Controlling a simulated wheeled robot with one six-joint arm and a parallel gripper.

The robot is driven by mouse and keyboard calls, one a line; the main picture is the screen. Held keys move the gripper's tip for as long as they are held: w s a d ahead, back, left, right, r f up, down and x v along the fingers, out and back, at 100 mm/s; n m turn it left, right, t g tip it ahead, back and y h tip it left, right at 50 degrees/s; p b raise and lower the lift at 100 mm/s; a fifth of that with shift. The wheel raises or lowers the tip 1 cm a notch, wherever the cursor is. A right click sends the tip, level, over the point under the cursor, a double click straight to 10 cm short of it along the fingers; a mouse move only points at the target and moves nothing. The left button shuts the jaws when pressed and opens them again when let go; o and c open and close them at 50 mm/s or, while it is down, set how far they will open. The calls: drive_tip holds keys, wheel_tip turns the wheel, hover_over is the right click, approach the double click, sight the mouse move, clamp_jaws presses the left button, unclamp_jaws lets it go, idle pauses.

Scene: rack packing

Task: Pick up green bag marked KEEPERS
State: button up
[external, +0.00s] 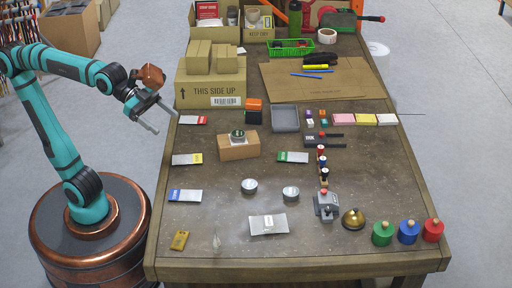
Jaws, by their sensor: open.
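A flat silver-white bag with a green end (293,157) lies on the table right of the middle. Its label is too small to read, so I cannot confirm the marking. It lies right of a small cardboard box (238,148) that has a round tin on top. My gripper (162,118) is open and empty, at the left edge of the table. It is well to the left of the green bag and apart from it.
Two round tins (249,185) (290,193) and a plain silver bag (268,224) lie in front. Large boxes (212,88) stand behind.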

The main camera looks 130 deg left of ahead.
drive_tip(key=w+a+f+n+g, duration=0.1)
drive_tip(key=w+a, duration=0.2)
drive_tip(key=a, duration=0.2)
drive_tip(key=w+a+f+g, duration=0.1)
drive_tip(key=w+a+g, duration=0.15)
drive_tip(key=a, duration=0.35)
drive_tip(key=n+g, duration=0.4)
drive_tip(key=g, duration=0.2)
hover_over(301, 155)
drive_tip(key=s+d, duration=0.2)
drive_tip(key=shift+t+h, duration=0.25)
drive_tip(key=shift+h, duration=0.15)
wheel_tip(301, 155, down, 25)
drive_tip(key=shift+r, duration=0.1)
drive_tip(key=shift+x, duration=2.7)
drive_tip(key=shift+c, duration=0.4)
drive_tip(key=c, duration=1)
